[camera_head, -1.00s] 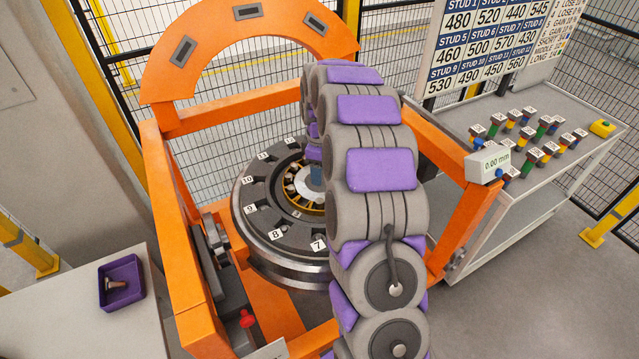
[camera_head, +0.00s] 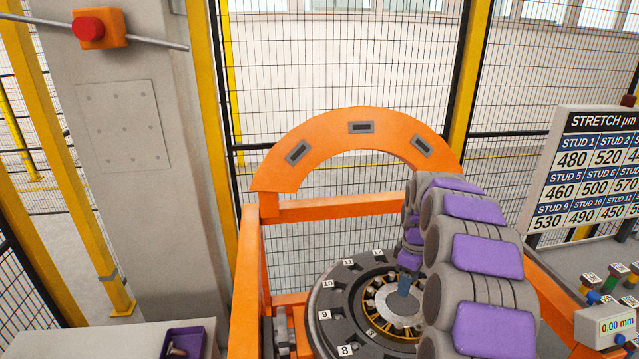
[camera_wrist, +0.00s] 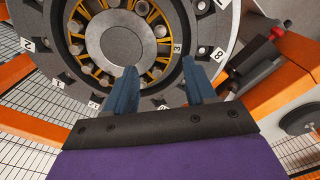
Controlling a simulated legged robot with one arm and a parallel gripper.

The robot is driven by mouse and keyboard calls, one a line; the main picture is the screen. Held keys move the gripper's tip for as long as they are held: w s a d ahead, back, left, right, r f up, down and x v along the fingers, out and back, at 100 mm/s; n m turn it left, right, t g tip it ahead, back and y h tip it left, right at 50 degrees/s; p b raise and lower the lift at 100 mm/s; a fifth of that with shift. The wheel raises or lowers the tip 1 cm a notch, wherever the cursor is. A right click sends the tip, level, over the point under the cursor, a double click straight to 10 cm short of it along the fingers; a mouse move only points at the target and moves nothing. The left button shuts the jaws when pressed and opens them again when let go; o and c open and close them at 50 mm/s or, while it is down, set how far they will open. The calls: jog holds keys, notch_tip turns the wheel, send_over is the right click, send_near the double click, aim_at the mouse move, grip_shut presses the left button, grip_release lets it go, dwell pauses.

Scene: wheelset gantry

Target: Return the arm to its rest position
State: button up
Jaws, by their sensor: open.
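My gripper (camera_wrist: 156,85) shows in the wrist view with its two blue fingers apart and nothing between them. It is in front of the wheel (camera_wrist: 215,25), which has a dark numbered ring and a yellow-and-grey hub. In the head view my arm (camera_head: 487,257), grey with purple pads, reaches over the right side of the wheel (camera_head: 335,310).
An orange gantry frame (camera_head: 330,208) with an arch surrounds the wheel. A purple tray (camera_head: 184,343) holding a bolt-like part stands at lower left. At right are a stud board (camera_head: 590,165), a gauge reading 0.00 mm (camera_head: 605,327) and several coloured studs. Mesh fence stands behind.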

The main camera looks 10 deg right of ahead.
jog(key=s+a+r+m+b, duration=0.1)
jog(key=s+a+r+m, duration=0.1)
jog(key=s+a, duration=0.55)
jog(key=s+a+r+m+b, duration=0.25)
jog(key=s+a, duration=0.35)
jog(key=s, duration=0.3)
jog(key=s+a+f+m+g+b, duration=0.1)
jog(key=s+a+f+m, duration=0.1)
jog(key=s, duration=1)
jog(key=s+a+f+m+b, duration=0.1)
jog(key=s+a+f+m, duration=0.1)
jog(key=s, duration=1)
jog(key=shift+a+f+g, duration=0.4)
jog(key=shift+a, duration=0.35)
jog(key=shift+w+m, duration=0.1)
jog(key=shift+m, duration=0.15)
